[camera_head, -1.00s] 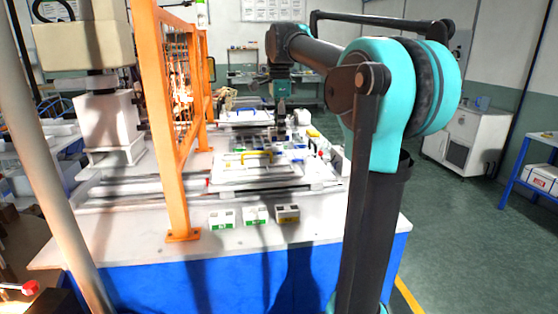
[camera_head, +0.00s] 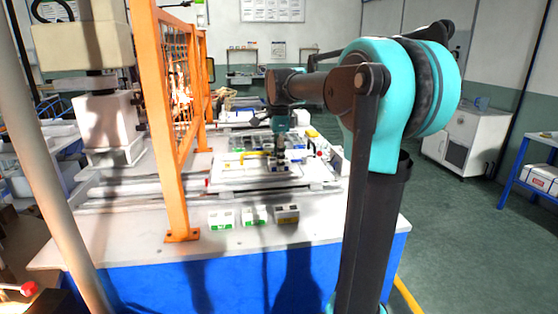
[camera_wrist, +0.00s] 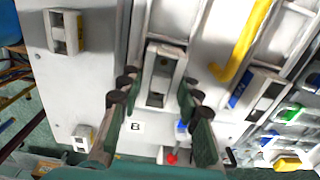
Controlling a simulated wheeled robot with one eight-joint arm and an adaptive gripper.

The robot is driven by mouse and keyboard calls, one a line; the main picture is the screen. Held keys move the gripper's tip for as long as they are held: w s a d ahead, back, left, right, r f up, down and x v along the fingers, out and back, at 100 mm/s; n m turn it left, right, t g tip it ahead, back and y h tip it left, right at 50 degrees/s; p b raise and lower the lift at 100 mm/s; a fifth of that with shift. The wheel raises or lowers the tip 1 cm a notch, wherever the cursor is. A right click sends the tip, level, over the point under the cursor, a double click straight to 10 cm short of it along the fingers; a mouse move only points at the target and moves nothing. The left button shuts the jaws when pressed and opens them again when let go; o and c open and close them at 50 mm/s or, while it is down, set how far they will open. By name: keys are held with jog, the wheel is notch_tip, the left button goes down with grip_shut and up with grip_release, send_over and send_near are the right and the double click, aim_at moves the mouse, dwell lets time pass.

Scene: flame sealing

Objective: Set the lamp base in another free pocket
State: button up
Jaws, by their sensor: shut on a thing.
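My gripper (camera_wrist: 160,80) shows in the wrist view with a finger on each side of a pale block with a dark grey slotted top, the lamp base (camera_wrist: 161,62). It is shut on this block. In the head view my gripper (camera_head: 280,150) is low over the near part of the white tray plate (camera_head: 232,178), and the base is too small there to tell its exact seating. In the wrist view the tray's pale pockets (camera_wrist: 176,18) lie beyond and to the right. A similar block with a blue label (camera_wrist: 240,92) sits to the right. I cannot tell whether the held base touches a pocket floor.
A yellow handle (camera_wrist: 243,48) rises near the held base. Small labelled boxes (camera_head: 255,215) stand along the table's front. An orange mesh guard (camera_head: 172,130) stands at the left. White table top (camera_head: 130,230) at the front left is clear.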

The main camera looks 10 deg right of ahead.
jog(key=shift+f, duration=0.1)
jog(key=o, duration=1.2)
jog(key=shift+c, duration=0.2)
notch_tip(320, 180, up, 12)
